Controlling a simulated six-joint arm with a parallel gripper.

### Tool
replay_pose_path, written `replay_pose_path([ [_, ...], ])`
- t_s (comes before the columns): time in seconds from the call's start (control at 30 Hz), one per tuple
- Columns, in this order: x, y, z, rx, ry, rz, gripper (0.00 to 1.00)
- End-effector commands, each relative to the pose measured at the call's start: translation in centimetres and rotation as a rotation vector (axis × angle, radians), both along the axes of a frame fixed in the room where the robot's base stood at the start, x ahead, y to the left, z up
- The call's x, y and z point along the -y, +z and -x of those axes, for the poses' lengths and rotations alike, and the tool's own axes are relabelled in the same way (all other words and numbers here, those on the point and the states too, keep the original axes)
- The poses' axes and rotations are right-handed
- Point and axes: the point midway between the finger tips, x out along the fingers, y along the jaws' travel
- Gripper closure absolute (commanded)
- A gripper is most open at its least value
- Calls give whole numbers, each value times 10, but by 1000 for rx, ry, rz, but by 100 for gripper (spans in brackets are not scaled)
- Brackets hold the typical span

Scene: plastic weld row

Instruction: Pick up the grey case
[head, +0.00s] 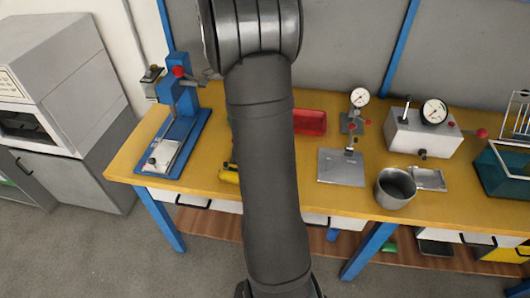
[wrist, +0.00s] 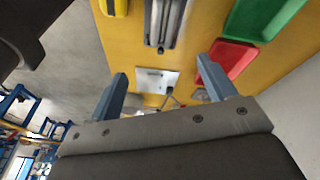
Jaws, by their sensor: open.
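A long grey piece with lengthwise grooves (wrist: 164,24) lies on the yellow bench top at the top of the wrist view, cut by the frame edge. It looks like the grey case, but I cannot be sure. In the head view my arm covers the middle of the bench, and I cannot make this piece out there. My gripper (wrist: 162,67) shows in the wrist view with its two blue-grey fingers wide apart and nothing between them. The grey piece is beyond the fingertips, apart from them. The gripper is not visible in the head view.
A red tray (head: 310,122) and a green tray (wrist: 262,16) lie nearby, with a yellow object (head: 229,173) beside my arm. A blue press (head: 180,125) stands left. A plate fixture (head: 341,168), metal cup (head: 395,189) and gauge box (head: 422,133) stand right.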

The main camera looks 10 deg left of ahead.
Motion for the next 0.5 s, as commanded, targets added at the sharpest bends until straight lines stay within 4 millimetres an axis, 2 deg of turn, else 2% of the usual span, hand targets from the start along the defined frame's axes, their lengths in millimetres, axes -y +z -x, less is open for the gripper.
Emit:
replay_pose_path([
  [0.2, -13, -14, 1, 106, -258, 74, 24],
  [0.37, -16, -19, 1, 147, -344, 96, 24],
  [0.5, -11, -32, 2, 152, -360, 101, 24],
])
